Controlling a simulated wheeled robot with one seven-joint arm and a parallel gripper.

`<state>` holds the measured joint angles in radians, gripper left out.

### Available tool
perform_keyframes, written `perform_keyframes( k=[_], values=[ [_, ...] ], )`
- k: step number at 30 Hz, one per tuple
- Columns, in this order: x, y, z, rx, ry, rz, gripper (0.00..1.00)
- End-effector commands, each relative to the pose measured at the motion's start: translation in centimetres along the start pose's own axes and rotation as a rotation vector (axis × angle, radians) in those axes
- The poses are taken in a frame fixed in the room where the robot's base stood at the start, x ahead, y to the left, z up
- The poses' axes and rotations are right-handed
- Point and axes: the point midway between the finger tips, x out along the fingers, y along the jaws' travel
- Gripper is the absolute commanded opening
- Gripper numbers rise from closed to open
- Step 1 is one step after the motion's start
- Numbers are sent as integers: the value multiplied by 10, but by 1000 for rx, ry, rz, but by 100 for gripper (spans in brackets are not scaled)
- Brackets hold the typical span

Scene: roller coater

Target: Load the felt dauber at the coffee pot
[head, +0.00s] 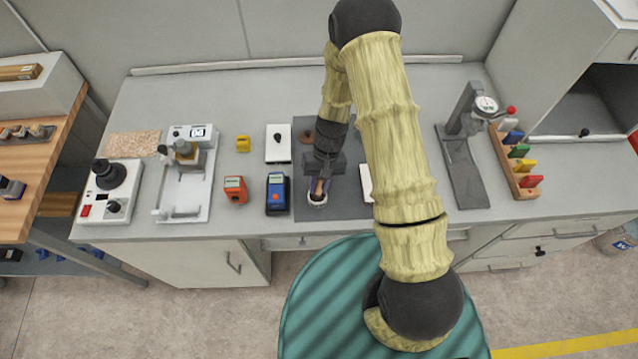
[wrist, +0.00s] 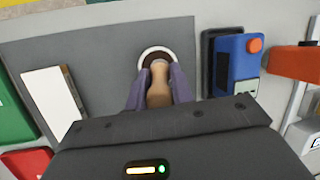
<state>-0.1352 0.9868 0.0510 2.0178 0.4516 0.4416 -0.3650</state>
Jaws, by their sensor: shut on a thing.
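My gripper (head: 318,189) is shut on a wooden-handled tool, the felt dauber (wrist: 158,88), which stands between its two purple fingers in the wrist view. A small round pot (head: 317,202) with a white rim and dark brown inside sits on the grey mat, right below my gripper. In the wrist view the pot (wrist: 142,56) lies just beyond the fingertips, and the dauber's lower end points into its opening. The dauber's felt tip is hidden, so I cannot tell whether it touches the brown contents.
A white card (head: 366,184) lies on the grey mat (head: 345,209), right of the pot. A blue meter (head: 277,193) and an orange device (head: 235,190) stand left. A gauge stand (head: 463,150) and a rack of coloured pieces (head: 515,165) stand further right.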

Motion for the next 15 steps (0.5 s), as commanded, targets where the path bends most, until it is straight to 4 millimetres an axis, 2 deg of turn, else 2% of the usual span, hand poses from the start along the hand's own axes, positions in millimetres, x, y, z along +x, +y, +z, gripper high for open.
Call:
perform_keyframes(
  k=[5, 15],
  values=[
    [1, 1, 1, 1, -2, 1, 0],
    [-20, -4, 7, 0, -2, 0, 0]
  ],
)
